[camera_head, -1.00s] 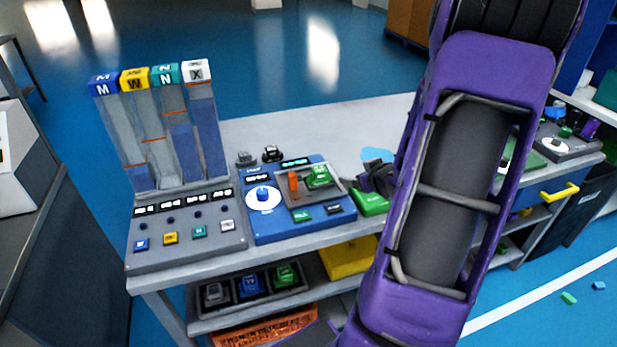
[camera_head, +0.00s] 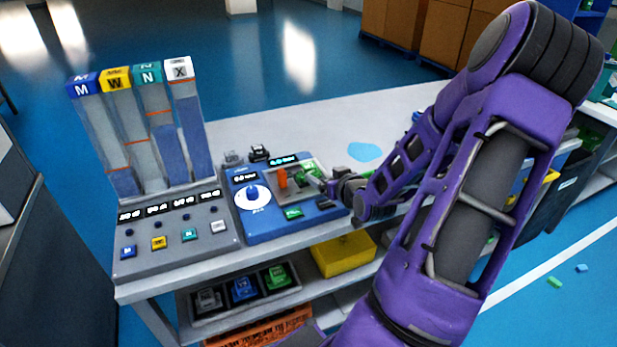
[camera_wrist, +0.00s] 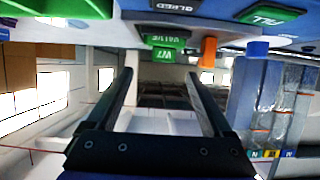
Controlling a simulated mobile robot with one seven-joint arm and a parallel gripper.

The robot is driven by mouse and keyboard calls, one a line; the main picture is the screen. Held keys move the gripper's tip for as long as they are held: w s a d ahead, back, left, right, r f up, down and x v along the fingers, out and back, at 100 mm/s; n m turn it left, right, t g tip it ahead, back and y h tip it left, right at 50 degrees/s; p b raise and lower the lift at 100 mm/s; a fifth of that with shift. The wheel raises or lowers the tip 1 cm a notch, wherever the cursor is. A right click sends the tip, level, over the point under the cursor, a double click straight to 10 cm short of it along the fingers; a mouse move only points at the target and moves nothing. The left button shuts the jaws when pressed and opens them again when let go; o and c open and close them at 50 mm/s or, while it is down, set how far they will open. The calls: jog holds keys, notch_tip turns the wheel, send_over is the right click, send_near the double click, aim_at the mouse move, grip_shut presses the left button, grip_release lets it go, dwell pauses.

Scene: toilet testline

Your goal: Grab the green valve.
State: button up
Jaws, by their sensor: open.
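The green valve (camera_wrist: 165,42) is a small lettered block in the wrist view, just beyond my fingertips and roughly centred between them. In the head view, the green valve (camera_head: 312,172) sits on the grey tray of the blue machine (camera_head: 262,228), partly hidden by my gripper. My gripper (camera_wrist: 160,75) is open, with nothing between its fingers. It also shows in the head view (camera_head: 322,182), reaching in from the right at the tray's edge, where its fingers are too small to tell apart clearly.
An orange post (camera_head: 282,178) stands on the machine left of the valve; it also shows in the wrist view (camera_wrist: 209,50). A white dial (camera_head: 252,196) is further left. A grey dispenser panel (camera_head: 175,235) with tall tubes stands left. The table behind is mostly clear.

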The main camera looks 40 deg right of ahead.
aim_at(310, 167)
jog(key=x, duration=0.7)
jog(key=shift+w+a+r+b, duration=0.2)
jog(key=shift+w+a+b, duration=0.05)
jog(key=shift+b, duration=0.1)
jog(key=shift+w+d+f, duration=0.15)
jog(key=shift+w+f, duration=0.05)
jog(key=shift+w, duration=0.3)
grip_shut()
